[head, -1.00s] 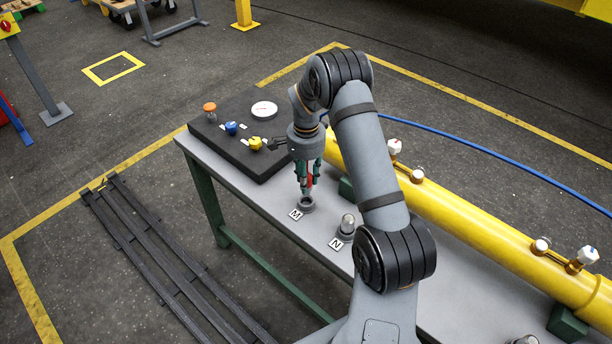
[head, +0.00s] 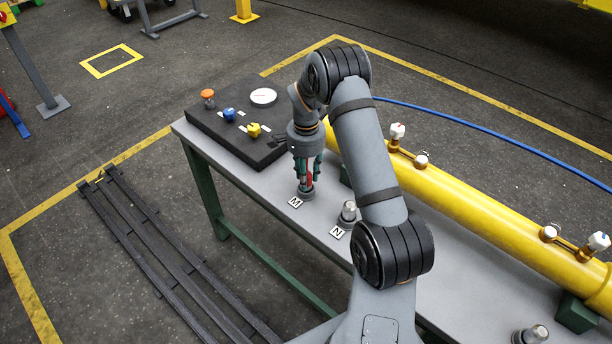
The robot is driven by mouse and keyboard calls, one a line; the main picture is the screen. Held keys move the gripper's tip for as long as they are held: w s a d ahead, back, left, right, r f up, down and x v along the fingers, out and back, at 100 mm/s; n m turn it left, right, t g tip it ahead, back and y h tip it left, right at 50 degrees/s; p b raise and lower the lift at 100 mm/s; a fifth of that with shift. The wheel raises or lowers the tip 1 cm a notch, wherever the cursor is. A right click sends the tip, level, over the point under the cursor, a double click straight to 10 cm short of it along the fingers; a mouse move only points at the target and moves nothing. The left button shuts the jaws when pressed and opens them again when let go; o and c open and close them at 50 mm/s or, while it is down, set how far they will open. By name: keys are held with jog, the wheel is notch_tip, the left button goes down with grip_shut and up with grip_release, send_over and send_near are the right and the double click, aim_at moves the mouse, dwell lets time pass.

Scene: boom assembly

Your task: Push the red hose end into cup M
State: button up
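My gripper (head: 306,183) points down at cup M (head: 304,194), the small grey cup beside the M label (head: 295,202). Its green-tipped fingers are around the red hose end (head: 309,178), which shows as a red strip between them. The fingertips are at the cup's rim, and the lower tip of the hose end is hidden by the fingers and cup. I cannot tell how deep it sits. Cup N (head: 346,219) stands to the right, beside the N label (head: 337,232), with a metal plug in it.
A black panel (head: 225,128) with orange, blue and yellow knobs and a white gauge lies at the table's far left end. A yellow pipe (head: 447,196) with white-capped valves runs along the table's right side. A blue hose (head: 480,140) arcs behind. The table's front strip is bare.

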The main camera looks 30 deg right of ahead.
jog(key=o, duration=0.4)
notch_tip(320, 180, up, 12)
dwell(0.7)
jog(key=shift+f, duration=0.1)
